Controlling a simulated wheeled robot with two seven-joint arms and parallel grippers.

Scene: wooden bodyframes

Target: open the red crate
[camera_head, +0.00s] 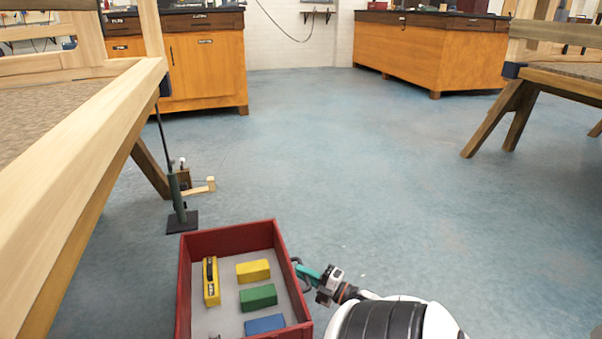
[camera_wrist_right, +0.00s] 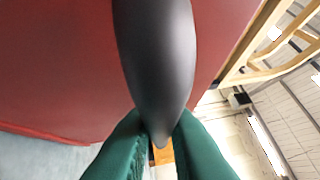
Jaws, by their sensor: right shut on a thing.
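The red crate (camera_head: 187,290) stands low at the bottom centre of the head view, open at the top, its near end cut off by the frame. A dark handle (camera_head: 298,262) sticks out from its right wall. My right gripper (camera_head: 303,270) is at that wall with its green fingers shut on the handle. In the right wrist view the fingers (camera_wrist_right: 158,140) close on the dark handle (camera_wrist_right: 155,50), in front of the red wall (camera_wrist_right: 60,70). My left gripper is not in view.
Inside the crate lie a yellow block with a dark top (camera_head: 211,281), a yellow block (camera_head: 253,270), a green block (camera_head: 258,297) and a blue block (camera_head: 265,324). A wooden frame (camera_head: 75,160) fills the left. A dark stand (camera_head: 180,205) is behind the crate.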

